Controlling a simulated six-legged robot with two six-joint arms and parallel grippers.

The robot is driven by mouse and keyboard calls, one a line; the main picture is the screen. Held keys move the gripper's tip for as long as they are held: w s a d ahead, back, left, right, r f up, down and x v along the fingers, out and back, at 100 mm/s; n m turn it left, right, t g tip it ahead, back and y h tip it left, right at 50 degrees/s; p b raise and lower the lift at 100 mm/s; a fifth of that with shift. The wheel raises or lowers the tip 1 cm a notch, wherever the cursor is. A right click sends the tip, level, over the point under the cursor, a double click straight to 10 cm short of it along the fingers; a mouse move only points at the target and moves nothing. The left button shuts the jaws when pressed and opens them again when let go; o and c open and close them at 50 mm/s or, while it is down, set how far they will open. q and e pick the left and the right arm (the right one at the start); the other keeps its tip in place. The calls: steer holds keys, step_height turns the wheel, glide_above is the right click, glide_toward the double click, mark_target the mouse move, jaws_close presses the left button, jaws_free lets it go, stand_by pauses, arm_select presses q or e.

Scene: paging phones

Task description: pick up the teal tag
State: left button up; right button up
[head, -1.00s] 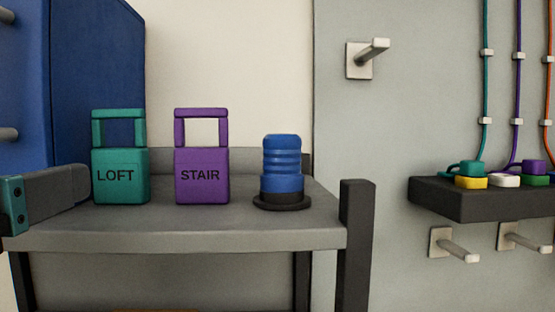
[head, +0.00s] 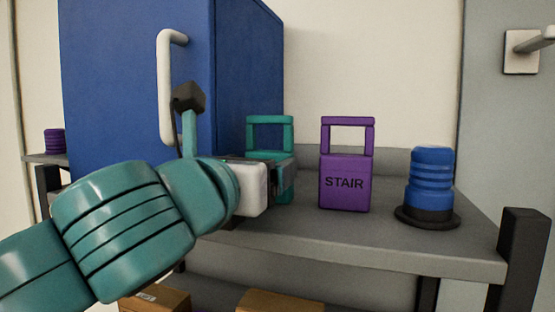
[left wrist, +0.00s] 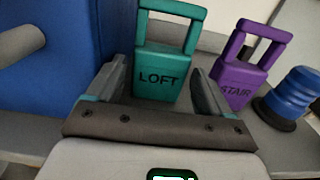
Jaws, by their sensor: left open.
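The teal tag (head: 270,134) stands upright on the grey shelf, its body mostly hidden behind my left gripper in the head view. In the left wrist view the teal tag (left wrist: 163,72) shows its LOFT label and its looped handle. My left gripper (head: 287,176) is open in front of it. In the left wrist view the fingers of the gripper (left wrist: 160,85) lie left and right of the tag's lower body, with gaps on both sides; the jaws are not closed on it. My right gripper is not in view.
A purple STAIR tag (head: 344,182) stands to the right on the grey shelf (head: 400,240), with a blue ribbed cylinder (head: 431,180) beyond it. A blue cabinet (head: 240,70) with a white handle (head: 165,90) rises at the left. Cardboard boxes (head: 280,302) lie below.

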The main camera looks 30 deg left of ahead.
arm_select(q)
steer(key=shift+w+a+r, duration=0.15)
steer(key=shift+w, duration=0.3)
steer(key=shift+w+f, duration=0.25)
steer(key=shift+w, duration=0.8)
steer(key=shift+s+r, duration=0.2)
steer(key=shift+s, duration=0.45)
steer(key=c, duration=0.8)
steer(key=shift+w+f, duration=0.15)
steer(key=shift+w, duration=0.4)
steer(key=shift+s+r, duration=0.2)
steer(key=shift+s, duration=0.2)
steer(key=shift+w+r, duration=0.1)
steer(key=shift+w, duration=0.1)
steer(key=shift+r, duration=0.1)
